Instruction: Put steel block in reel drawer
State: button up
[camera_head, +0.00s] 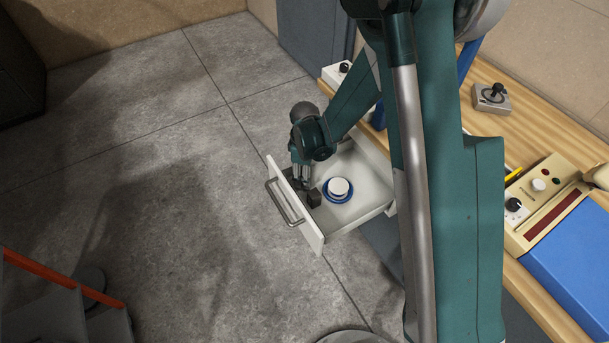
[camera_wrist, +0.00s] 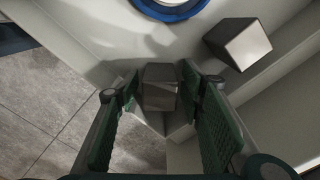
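The reel drawer (camera_head: 366,203) is pulled out, a pale open box with a grey bar handle on its front. My gripper (camera_head: 303,181) points down into it, near the front panel. In the wrist view a grey steel block (camera_wrist: 160,88) shows between the two green-padded fingers of my gripper (camera_wrist: 160,75). Narrow gaps seem to show on both sides of it, and the fingers look open. A second steel block (camera_wrist: 237,43) lies to the right in the wrist view. In the head view a dark block (camera_head: 313,197) shows beside my fingers; the other is mostly hidden.
A blue reel with a white top (camera_head: 339,189) lies in the drawer near the blocks. The wooden bench (camera_head: 545,117) at right carries a joystick box (camera_head: 491,97), a control panel (camera_head: 541,195) and a blue surface (camera_head: 578,255). Open grey floor (camera_head: 140,150) lies left of the drawer.

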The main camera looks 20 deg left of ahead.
jog(key=shift+r, duration=0.15)
jog(key=shift+r+p, duration=1.45)
jog(key=shift+r, duration=4.55)
jog(key=shift+r, duration=0.1)
